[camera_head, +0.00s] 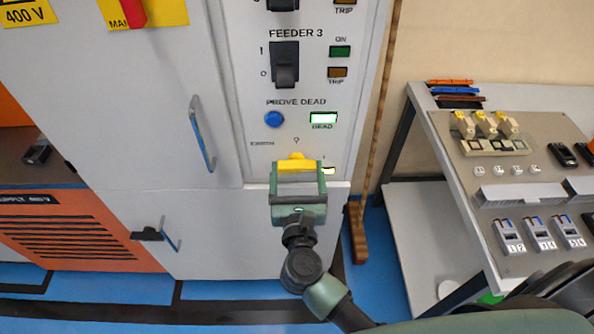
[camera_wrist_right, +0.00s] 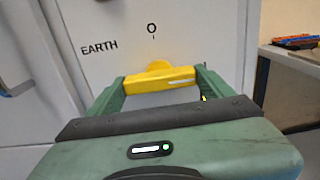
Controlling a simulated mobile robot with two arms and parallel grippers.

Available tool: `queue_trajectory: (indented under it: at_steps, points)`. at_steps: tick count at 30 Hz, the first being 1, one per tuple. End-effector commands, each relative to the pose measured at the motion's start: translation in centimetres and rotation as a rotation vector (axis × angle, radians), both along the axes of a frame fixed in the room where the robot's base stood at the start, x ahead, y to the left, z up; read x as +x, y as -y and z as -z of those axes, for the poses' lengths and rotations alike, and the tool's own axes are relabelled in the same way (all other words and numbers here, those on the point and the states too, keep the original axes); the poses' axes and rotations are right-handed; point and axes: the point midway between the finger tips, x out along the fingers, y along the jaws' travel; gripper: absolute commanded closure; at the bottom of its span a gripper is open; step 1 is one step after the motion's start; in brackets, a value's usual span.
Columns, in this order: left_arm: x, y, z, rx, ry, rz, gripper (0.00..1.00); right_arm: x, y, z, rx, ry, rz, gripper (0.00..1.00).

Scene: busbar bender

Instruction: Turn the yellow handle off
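The yellow handle (camera_head: 297,163) is low on the grey switch panel, below the blue PROVE DEAD button (camera_head: 274,118). In the right wrist view the yellow handle (camera_wrist_right: 160,80) lies crosswise, below the O mark and right of the word EARTH. My right gripper (camera_head: 298,168) reaches it from the front. In the wrist view the right gripper (camera_wrist_right: 160,79) has one finger at each end of the handle; the bar fills the gap and seems held. The fingers and gripper body hide the handle's lower part. My left gripper is not in view.
The DEAD lamp (camera_head: 323,118) glows white-green. The FEEDER 3 switch (camera_head: 285,65) is above. A cabinet door handle (camera_head: 203,133) juts out at left. A workbench (camera_head: 447,135) with parts stands at right.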

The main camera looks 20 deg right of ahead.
Motion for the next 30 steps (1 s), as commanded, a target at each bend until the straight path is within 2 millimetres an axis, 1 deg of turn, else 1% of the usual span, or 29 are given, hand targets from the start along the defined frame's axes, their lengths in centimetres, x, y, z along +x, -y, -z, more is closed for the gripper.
queue_trajectory:
  at_steps: [8, 14, 20, 30]
  points:
    - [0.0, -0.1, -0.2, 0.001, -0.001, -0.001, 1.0, 0.0, 0.0, 0.0, -0.013, -0.005, -0.001, 0.59]
    - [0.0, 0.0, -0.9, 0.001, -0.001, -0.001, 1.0, -0.1, 0.0, -0.1, -0.085, -0.027, 0.0, 0.59]
    - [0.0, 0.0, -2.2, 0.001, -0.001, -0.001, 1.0, -0.1, 0.0, -0.2, -0.227, -0.068, 0.0, 0.59]
    - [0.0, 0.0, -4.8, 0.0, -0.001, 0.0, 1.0, -0.1, 0.0, -0.3, -0.534, -0.157, -0.001, 0.59]
